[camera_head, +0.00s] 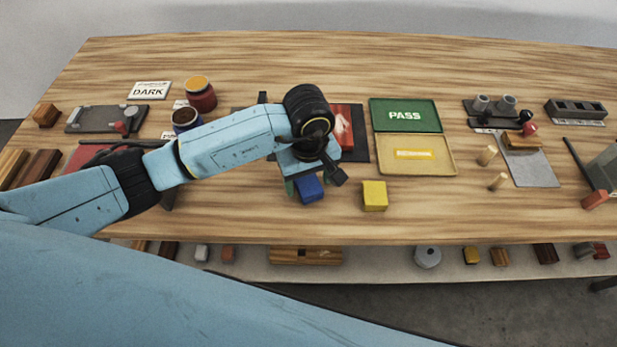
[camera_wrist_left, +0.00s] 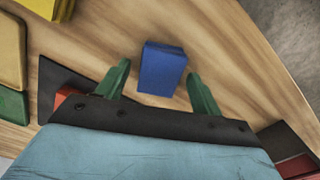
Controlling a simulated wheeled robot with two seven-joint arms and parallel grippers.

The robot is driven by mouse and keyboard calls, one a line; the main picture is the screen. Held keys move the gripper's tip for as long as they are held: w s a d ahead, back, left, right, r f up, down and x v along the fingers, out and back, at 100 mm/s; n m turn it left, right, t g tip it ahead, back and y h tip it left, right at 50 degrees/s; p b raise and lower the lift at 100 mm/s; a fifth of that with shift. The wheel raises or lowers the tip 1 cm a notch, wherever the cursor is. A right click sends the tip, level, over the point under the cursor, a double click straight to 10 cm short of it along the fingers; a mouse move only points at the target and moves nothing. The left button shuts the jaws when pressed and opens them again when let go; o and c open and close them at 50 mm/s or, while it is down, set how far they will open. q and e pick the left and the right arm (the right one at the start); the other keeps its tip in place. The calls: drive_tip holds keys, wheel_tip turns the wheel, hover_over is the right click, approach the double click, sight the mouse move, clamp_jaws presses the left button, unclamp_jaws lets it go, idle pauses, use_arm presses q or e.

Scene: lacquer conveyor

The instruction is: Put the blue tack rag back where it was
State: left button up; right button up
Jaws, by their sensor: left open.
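The blue tack rag (camera_head: 309,188) looks like a small blue block on the wooden table, near its front edge. In the left wrist view the blue tack rag (camera_wrist_left: 162,68) lies between and just beyond the tips of my left gripper (camera_wrist_left: 160,82). The green fingers are spread, one on each side, with gaps to the blue. In the head view my left gripper (camera_head: 300,188) is over the rag, partly hidden by its own wrist. My right gripper does not show.
A yellow block (camera_head: 374,196) stands right of the rag. A green PASS tray (camera_head: 405,102) and a yellow tray (camera_head: 444,168) lie behind it. A dark panel with a red piece (camera_head: 343,127) is behind my wrist. The front table strip is mostly clear. A lower shelf (camera_head: 380,258) holds several items.

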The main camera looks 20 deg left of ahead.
sight(308, 184)
use_arm(q)
drive_tip(key=shift+r, duration=0.2)
wheel_tip(308, 184, up, 12)
